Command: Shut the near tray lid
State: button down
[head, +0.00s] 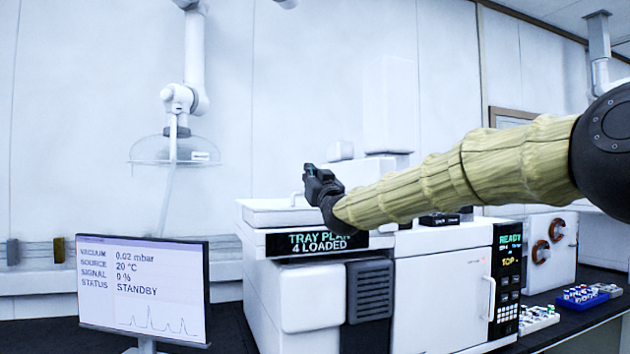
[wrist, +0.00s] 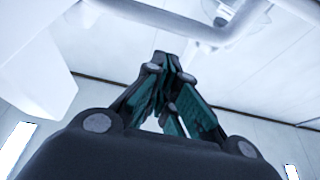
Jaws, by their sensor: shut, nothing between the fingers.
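The white tray unit (head: 275,216) sits on top of the left instrument, above a black sign reading "TRAY PLAN 4 LOADED". Its top looks flat and low in the head view, with a thin upright handle (head: 293,199) near its right end. My gripper (head: 310,172) is at the right end of this tray, level with or just above its top, and partly covers it. In the wrist view my gripper (wrist: 168,65) has its fingertips together with nothing between them. A pale bar (wrist: 215,30) crosses beyond the fingertips; I cannot tell whether they touch it.
A monitor (head: 143,290) stands at the front left. A clear hood (head: 175,150) on a white jointed arm hangs at the upper left. A white oven-like unit (head: 440,285) with a door handle is to the right. Vial racks (head: 580,296) stand on the dark bench at the right.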

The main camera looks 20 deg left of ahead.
jog(key=shift+s+d+f+b, duration=0.1)
jog(key=shift+s+f+b, duration=0.1)
jog(key=shift+f+b, duration=0.35)
jog(key=shift+s+d+f+b, duration=0.15)
jog(key=shift+f+b, duration=0.3)
jog(key=shift+f, duration=0.15)
jog(key=shift+s+d+f+b, duration=0.1)
jog(key=shift+s+f+b, duration=0.1)
jog(key=shift+f+b, duration=0.35)
jog(key=shift+f, duration=0.1)
